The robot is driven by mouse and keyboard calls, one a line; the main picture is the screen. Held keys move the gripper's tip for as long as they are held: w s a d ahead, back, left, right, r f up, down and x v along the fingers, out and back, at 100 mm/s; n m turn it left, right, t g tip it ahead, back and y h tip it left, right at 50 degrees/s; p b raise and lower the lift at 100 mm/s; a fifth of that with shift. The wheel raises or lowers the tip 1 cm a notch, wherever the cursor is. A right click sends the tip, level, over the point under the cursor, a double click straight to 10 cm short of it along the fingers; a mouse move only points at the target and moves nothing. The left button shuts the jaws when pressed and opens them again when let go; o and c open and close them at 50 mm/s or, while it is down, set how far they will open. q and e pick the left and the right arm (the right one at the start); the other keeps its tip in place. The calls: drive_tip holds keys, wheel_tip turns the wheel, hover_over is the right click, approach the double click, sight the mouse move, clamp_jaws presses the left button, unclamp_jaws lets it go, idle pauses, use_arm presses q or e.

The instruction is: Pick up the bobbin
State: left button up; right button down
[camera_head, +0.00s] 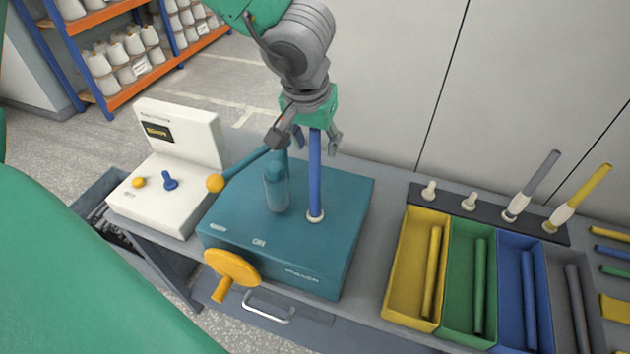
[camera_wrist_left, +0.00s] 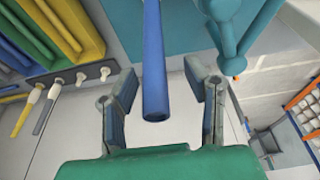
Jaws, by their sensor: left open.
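A blue bobbin (camera_head: 315,175) stands upright on a white peg on top of the teal machine (camera_head: 335,225). My left gripper (camera_head: 312,140) is above the machine, with its fingers around the bobbin's upper end. In the left wrist view the bobbin (camera_wrist_left: 153,70) reaches down between the two open fingers of the left gripper (camera_wrist_left: 160,105), with a gap on both sides. My right gripper does not show.
A teal post with a lever and yellow knob (camera_head: 215,183) stands close left of the bobbin. A yellow handwheel (camera_head: 232,268) is on the machine's front. A white control box (camera_head: 175,150) is at left. Colored bins (camera_head: 403,270) and a peg rack (camera_head: 487,215) are at right.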

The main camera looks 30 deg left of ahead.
use_arm(q)
drive_tip(key=shift+s+d+r, duration=0.1)
drive_tip(key=shift+d, duration=0.05)
clamp_jaws()
drive_tip(key=shift+r, duration=0.1)
